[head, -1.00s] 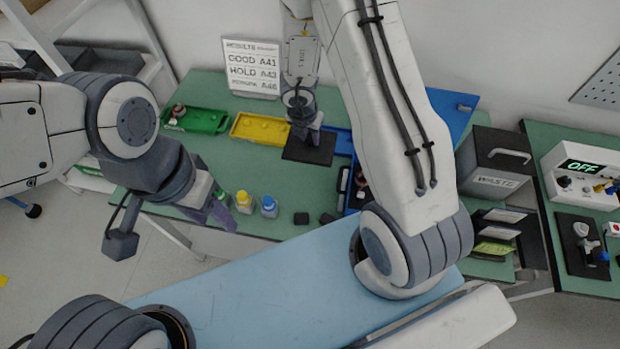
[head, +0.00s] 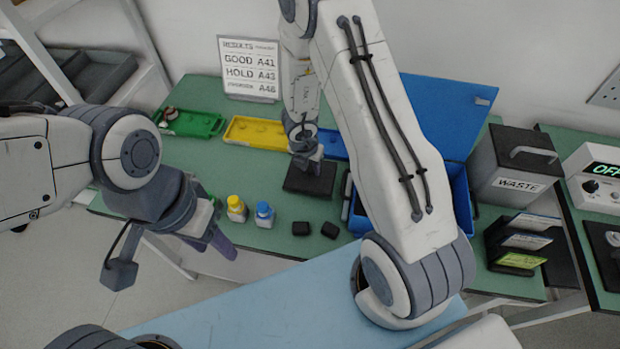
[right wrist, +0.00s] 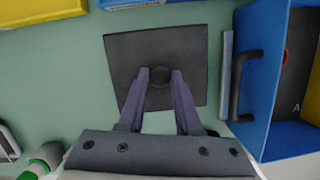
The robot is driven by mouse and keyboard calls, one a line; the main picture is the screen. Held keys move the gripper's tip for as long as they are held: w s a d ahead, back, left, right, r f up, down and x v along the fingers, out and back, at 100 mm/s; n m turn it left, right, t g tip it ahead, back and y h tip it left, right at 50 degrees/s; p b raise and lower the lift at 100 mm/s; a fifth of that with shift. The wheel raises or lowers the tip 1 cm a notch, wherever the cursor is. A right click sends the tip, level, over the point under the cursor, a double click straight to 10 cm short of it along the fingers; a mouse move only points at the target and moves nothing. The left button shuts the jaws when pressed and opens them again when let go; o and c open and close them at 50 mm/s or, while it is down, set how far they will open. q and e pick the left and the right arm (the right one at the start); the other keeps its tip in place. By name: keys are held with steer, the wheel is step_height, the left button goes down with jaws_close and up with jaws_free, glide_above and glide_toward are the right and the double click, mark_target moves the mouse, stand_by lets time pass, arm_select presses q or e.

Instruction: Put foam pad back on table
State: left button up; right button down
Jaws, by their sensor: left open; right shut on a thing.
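The foam pad (head: 309,182) is a dark square with a small round knob at its middle. It also shows in the right wrist view (right wrist: 130,55), over the green table (head: 200,165). My right gripper (right wrist: 160,80) is shut on the pad's knob. The gripper (head: 306,160) is above the pad in the head view. The pad looks level and at or close above the table top; I cannot tell if it touches. My left gripper (head: 212,238) is open and empty at the table's front left edge.
Green (head: 190,123), yellow (head: 256,133) and blue trays line the back. A blue case (head: 462,195) with an open lid stands right of the pad. Yellow-capped (head: 236,208) and blue-capped (head: 264,214) bottles and two small black blocks (head: 300,228) are in front. A waste bin (head: 512,165) stands at right.

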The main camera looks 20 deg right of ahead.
mark_target(310, 172)
steer(key=x, duration=0.1)
steer(key=b+x, duration=0.1)
steer(key=x, duration=0.1)
steer(key=shift+s+a+f, duration=0.15)
steer(key=shift+s+a, duration=0.05)
steer(key=shift+a, duration=0.05)
steer(key=c, duration=1)
jaws_free()
steer(key=shift+b, duration=0.3)
steer(key=o, duration=0.4)
